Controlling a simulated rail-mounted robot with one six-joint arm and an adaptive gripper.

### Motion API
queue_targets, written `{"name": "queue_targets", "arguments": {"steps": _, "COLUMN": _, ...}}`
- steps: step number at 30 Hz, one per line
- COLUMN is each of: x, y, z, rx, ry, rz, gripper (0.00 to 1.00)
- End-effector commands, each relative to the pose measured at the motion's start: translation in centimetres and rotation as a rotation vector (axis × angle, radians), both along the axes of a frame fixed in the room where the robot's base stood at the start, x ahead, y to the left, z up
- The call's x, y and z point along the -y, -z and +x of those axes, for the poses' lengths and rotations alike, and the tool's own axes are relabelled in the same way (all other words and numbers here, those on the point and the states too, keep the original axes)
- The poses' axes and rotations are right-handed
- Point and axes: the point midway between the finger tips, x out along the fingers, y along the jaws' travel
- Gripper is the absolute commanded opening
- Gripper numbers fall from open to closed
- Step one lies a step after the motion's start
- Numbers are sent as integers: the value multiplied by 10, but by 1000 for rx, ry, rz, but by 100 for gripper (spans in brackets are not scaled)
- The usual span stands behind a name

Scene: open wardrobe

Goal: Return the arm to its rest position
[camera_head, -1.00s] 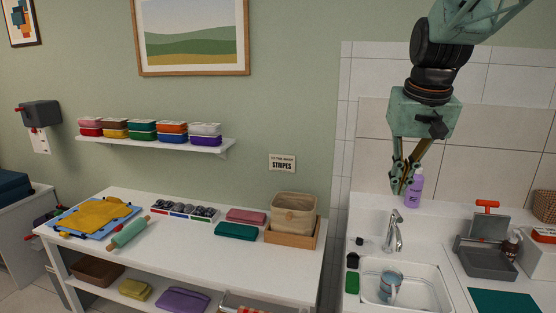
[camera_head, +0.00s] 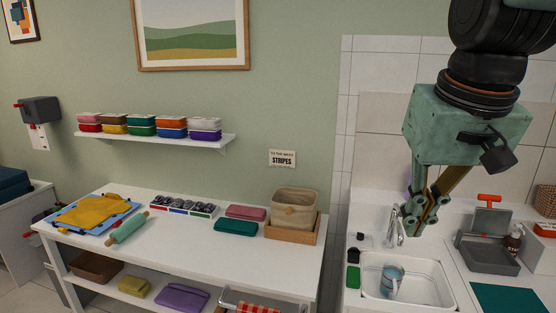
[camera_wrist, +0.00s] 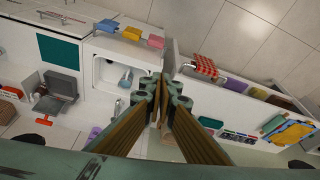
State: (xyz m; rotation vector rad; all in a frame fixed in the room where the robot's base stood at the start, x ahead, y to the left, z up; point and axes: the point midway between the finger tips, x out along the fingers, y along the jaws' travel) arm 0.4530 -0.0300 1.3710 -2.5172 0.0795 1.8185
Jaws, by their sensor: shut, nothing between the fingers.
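My gripper (camera_head: 412,228) hangs pointing down in the head view, in front of the sink area on the right. Its fingers are together with nothing between them. In the wrist view the fingers (camera_wrist: 160,85) meet near the middle of the picture, above the gap between the sink counter and the white table. The gripper hides part of the tap (camera_head: 396,225) and nearly all of the purple bottle behind it.
The sink (camera_head: 430,290) holds a blue-grey mug (camera_head: 391,280). A grey box with a raised lid (camera_head: 487,258) stands right of it. The white table (camera_head: 180,250) at left bears a rolling pin (camera_head: 127,228), a yellow cloth (camera_head: 92,212) and a basket (camera_head: 295,205). Open air lies above the table.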

Motion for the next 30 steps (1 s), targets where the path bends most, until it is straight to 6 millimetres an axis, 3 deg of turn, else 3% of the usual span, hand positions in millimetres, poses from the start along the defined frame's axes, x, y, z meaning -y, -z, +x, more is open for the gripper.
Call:
{"name": "queue_targets", "arguments": {"steps": 21, "x": -25, "y": 49, "z": -138, "rx": 19, "ry": -48, "rz": 0, "gripper": 0}}
{"name": "queue_targets", "arguments": {"steps": 30, "x": -29, "y": 69, "z": -175, "rx": 24, "ry": -60, "rz": 0, "gripper": 0}}
